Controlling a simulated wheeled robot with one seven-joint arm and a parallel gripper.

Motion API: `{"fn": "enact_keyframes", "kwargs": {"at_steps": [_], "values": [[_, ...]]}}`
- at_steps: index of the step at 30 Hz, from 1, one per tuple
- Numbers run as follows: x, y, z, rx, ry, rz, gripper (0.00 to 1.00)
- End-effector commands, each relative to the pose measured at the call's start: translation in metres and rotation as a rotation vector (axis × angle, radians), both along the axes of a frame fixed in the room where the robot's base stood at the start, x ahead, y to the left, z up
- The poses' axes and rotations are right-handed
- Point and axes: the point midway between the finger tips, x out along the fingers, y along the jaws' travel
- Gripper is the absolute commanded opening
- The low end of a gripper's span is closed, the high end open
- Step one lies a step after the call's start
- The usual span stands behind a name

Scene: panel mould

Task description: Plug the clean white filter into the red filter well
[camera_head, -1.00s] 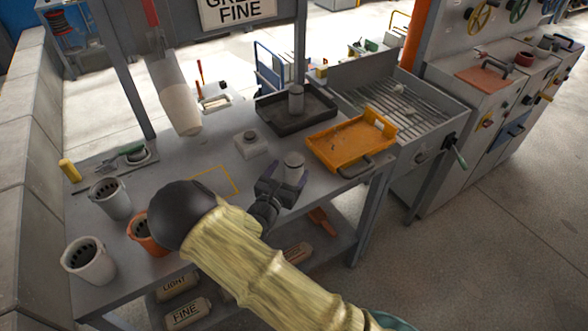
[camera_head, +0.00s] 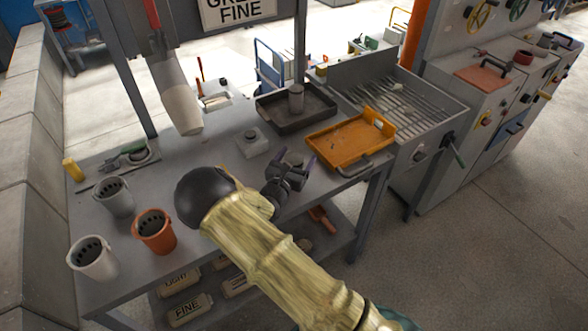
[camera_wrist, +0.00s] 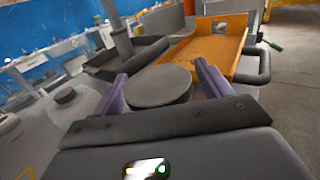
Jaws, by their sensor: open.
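The red filter well (camera_head: 155,232), an orange-red cup with dark slots inside, stands at the front left of the bench. A pale, short cylinder, seemingly the white filter (camera_head: 292,160), stands right of the bench's middle. My gripper (camera_head: 292,172) is open around it, largely hiding it in the head view. In the wrist view, the filter's round, shaded grey top (camera_wrist: 160,84) lies between my two purple fingers (camera_wrist: 162,90). I cannot tell whether either finger touches it.
A white well (camera_head: 93,258) and a grey well (camera_head: 115,198) flank the red one. A dark tray (camera_head: 270,113) holding a grey cylinder (camera_head: 296,98) and an orange tray (camera_head: 345,152) lie beyond my gripper. A pale tube (camera_head: 180,108) hangs over the bench.

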Motion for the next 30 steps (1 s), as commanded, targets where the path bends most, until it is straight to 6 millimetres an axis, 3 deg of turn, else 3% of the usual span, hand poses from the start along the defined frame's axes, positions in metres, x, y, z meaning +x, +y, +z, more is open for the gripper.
{"fn": "enact_keyframes", "kwargs": {"at_steps": [11,12,20,30], "values": [[-0.0005,0.0003,-0.0003,0.000,0.000,0.000,0.77],[-0.0005,0.0003,-0.0003,0.000,0.000,0.000,0.75],[-0.0005,0.0003,-0.0003,0.000,0.001,0.000,0.26],[-0.0003,0.0006,0.0045,0.002,-0.002,0.000,0.26]]}}
